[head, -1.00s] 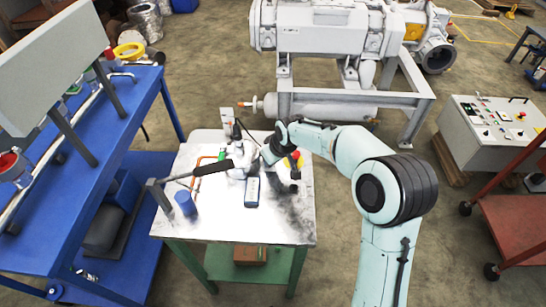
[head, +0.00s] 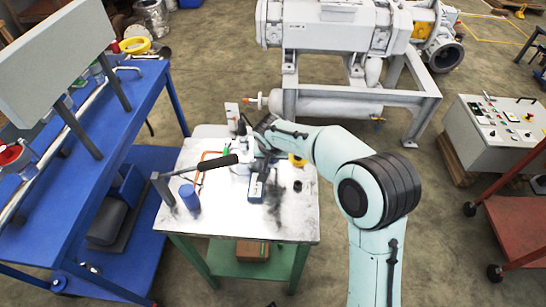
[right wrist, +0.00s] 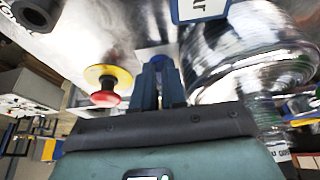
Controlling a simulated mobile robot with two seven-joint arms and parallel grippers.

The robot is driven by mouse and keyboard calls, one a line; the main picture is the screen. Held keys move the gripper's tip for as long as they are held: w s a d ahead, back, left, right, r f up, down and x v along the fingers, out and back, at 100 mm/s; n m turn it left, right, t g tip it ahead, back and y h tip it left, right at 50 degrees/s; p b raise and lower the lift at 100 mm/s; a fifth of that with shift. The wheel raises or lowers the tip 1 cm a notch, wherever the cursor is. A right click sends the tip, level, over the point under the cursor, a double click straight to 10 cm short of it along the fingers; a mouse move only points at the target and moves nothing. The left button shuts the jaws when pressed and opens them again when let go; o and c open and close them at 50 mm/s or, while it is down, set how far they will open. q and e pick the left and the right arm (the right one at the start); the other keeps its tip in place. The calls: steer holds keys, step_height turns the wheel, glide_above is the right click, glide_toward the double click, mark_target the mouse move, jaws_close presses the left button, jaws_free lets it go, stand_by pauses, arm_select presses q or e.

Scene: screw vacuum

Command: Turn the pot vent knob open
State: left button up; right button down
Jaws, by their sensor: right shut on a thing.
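The pot (right wrist: 245,50) is a shiny metal cylinder just right of my right gripper in the right wrist view. In the head view, the pot area on the white worktable (head: 225,222) is partly covered by my right arm. My right gripper (right wrist: 160,80) is shut, with its fingers on a small blue piece (right wrist: 158,62) beside the pot. This looks like the vent knob, but it is mostly hidden between the fingers. Its turned angle cannot be told. My left gripper is in neither view.
A red and yellow stop button (right wrist: 105,86) stands close left of the fingers. A long black-grip lever (head: 215,163) and a blue cylinder (head: 189,198) are at the table's left. A blue-edged box (head: 257,186) lies mid-table. The front of the table is clear.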

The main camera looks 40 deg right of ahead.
steer(key=shift+s+a+f, duration=0.15)
steer(key=shift+f, duration=0.2)
steer(key=c, duration=1.2)
jaws_free()
steer(key=shift+r, duration=0.1)
